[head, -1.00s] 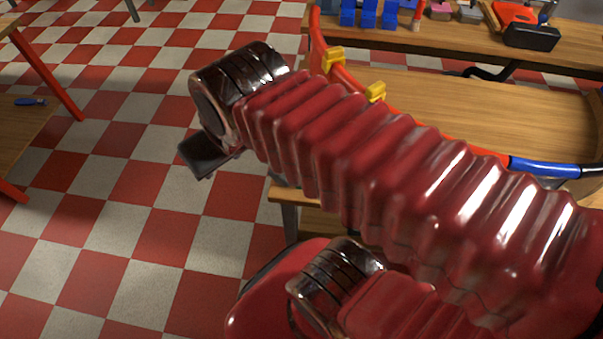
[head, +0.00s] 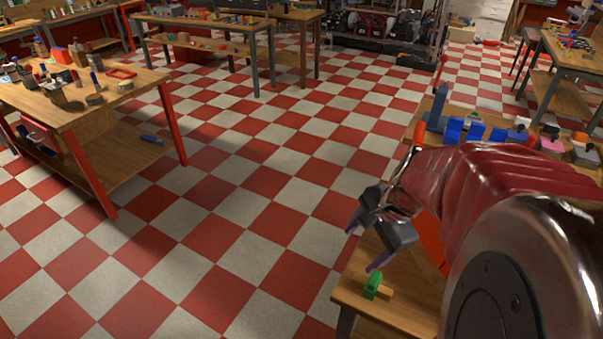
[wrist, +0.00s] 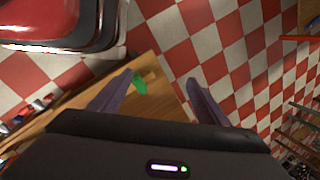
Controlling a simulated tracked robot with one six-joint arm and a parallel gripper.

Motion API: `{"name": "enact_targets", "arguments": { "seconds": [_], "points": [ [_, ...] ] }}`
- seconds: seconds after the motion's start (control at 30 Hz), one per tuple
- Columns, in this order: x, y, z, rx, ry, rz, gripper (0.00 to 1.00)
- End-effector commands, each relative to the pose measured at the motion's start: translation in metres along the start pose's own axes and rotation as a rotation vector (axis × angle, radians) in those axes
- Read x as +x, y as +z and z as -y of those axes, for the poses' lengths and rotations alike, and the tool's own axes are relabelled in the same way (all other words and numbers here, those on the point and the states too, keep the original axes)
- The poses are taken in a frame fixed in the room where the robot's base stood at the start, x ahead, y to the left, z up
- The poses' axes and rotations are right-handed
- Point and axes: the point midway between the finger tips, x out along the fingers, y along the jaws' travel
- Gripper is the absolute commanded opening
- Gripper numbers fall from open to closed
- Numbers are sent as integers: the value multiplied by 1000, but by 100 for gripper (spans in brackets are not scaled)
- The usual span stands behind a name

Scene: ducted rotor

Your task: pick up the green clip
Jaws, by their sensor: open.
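The green clip (head: 372,286) sits near the left front corner of the wooden bench (head: 385,318) at the right in the head view, next to a small light wooden piece. It also shows in the wrist view (wrist: 139,84), near the bench's edge and just right of the left fingertip. My gripper (head: 362,246) is open and empty, above the bench's left edge in the head view and up from the clip in the picture. In the wrist view its two purple-grey fingers (wrist: 160,78) are spread wide. The clip appears between them, nearer the left one, apart from them.
Blue blocks (head: 464,130) and other small objects stand on the bench beyond my arm. Another wooden table (head: 50,105) with tools stands at the left. The checkered floor (head: 230,210) between them is clear.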

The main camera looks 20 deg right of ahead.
Motion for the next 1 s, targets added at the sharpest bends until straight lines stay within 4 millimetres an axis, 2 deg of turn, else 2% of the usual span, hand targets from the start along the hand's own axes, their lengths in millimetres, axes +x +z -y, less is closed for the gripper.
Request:
{"name": "enact_targets", "arguments": {
  "seconds": [0.03,0.2,0.43,0.6,1.0],
  "points": [
    [7,-14,-5,103,4,14,70],
    [25,-55,-22,434,6,57,70],
    [46,-100,-49,821,2,108,70],
    [53,-112,-58,939,0,125,70],
    [55,-113,-58,946,-1,125,70]
  ]
}}
